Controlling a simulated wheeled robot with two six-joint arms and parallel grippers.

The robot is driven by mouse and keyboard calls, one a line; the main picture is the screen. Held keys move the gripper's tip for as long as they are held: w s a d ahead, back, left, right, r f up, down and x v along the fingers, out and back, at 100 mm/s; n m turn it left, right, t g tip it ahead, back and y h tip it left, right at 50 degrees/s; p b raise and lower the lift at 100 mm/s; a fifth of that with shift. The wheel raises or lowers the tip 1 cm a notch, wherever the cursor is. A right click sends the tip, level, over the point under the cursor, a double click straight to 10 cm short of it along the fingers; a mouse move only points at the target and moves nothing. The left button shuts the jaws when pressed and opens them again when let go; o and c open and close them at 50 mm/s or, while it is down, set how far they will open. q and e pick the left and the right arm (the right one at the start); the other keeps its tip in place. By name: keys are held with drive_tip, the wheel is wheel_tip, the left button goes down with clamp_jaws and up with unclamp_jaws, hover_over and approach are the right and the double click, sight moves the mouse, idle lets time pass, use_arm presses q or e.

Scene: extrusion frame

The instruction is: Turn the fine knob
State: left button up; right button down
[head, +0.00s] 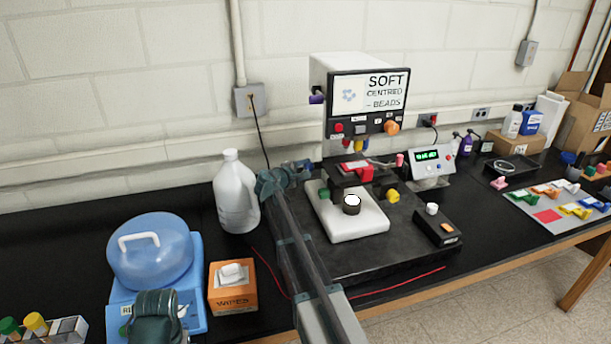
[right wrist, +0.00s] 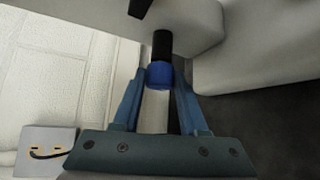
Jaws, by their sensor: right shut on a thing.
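A blue knob (right wrist: 159,75) on a short black shaft sticks out of a pale housing in the right wrist view. My right gripper (right wrist: 159,88) is shut on it, with one finger on each side. In the head view my right gripper (head: 303,166) is at the left side of the machine with the "SOFT CENTRED BEADS" screen (head: 368,92), and the held knob cannot be made out there. A dark purple knob (head: 317,98) sticks out of the machine's upper left side. Part of my left gripper (head: 155,318) shows at the bottom left; its fingers cannot be made out.
A white jug (head: 236,195) stands close left of my right gripper. A blue-lidded device (head: 150,250) and an orange wipes box (head: 232,288) stand at the left. A small black box (head: 438,229) and a display unit (head: 432,163) are right of the machine. A red wire crosses the bench.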

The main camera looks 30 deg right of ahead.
drive_tip(key=shift+s+f+m+t+h+b, duration=0.15)
drive_tip(key=shift+m+t+h+b, duration=0.2)
drive_tip(key=shift+b, duration=0.3)
drive_tip(key=shift+c, duration=2.2)
unclamp_jaws()
drive_tip(key=p+v, duration=0.2)
drive_tip(key=v, duration=1.2)
drive_tip(key=shift+p, duration=0.3)
